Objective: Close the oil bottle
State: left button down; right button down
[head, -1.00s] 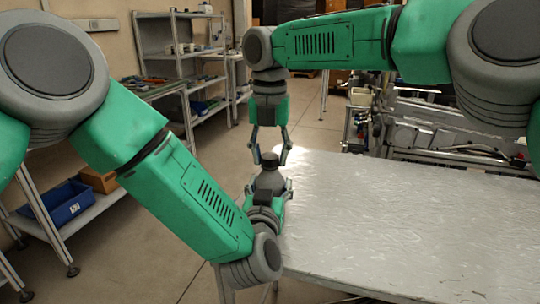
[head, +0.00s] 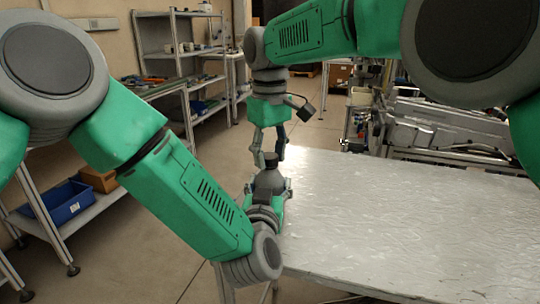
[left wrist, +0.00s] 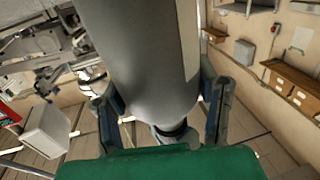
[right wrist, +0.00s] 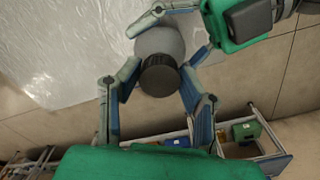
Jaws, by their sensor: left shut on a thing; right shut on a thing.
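The grey oil bottle (head: 268,181) stands roughly upright near the table's left edge, with its dark cap (head: 270,158) at the top. My left gripper (head: 270,190) is shut on the bottle body from below and in front. In the left wrist view, the bottle (left wrist: 150,55) fills the middle between the fingers. My right gripper (head: 269,157) comes down from above with its fingers around the cap. In the right wrist view, the round dark cap (right wrist: 160,76) sits on the bottle between my right fingers. The seam between cap and bottle cannot be made out.
The metal table (head: 400,220) is bare to the right of the bottle. Shelves (head: 180,50) stand at the back left, and a blue bin (head: 65,202) sits on a low shelf at left. Machinery (head: 440,125) stands behind the table.

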jog(key=shift+w+a+r+m, duration=0.1)
jog(key=shift+w+m, duration=0.05)
jog(key=shift+m, duration=0.15)
jog(key=c, duration=1.1)
grip_release()
jog(key=shift+o, duration=0.2)
jog(key=shift+r, duration=2.2)
jog(key=shift+c, duration=0.4)
